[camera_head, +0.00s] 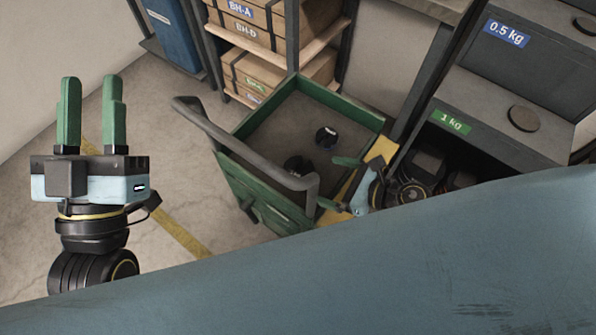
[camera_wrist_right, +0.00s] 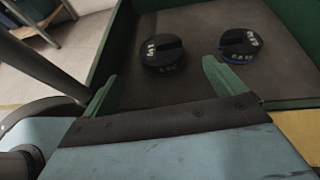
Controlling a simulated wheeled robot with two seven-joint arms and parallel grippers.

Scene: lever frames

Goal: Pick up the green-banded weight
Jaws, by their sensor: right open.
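No green band can be made out on any weight. Two round black weights lie in the green-walled cart: the near one (camera_head: 298,165) and the far one (camera_head: 326,137). In the right wrist view the near one (camera_wrist_right: 162,52) is at left, its band colour unclear; the far one (camera_wrist_right: 240,45), at right, has a bluish rim. My right gripper (camera_head: 338,183) is open and empty over the cart's right side. Its fingers (camera_wrist_right: 160,75) point toward the weights, apart from them as far as I can tell. My left gripper (camera_head: 90,100) is open, empty and raised at far left.
The cart (camera_head: 262,190) has a grey handle (camera_head: 250,150) at its left. Right of it, a bin labelled 1 kg in green (camera_head: 450,122) holds dark weights (camera_head: 428,165). A 0.5 kg bin (camera_head: 506,33) is above. A shelf with boxes (camera_head: 245,35) stands behind.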

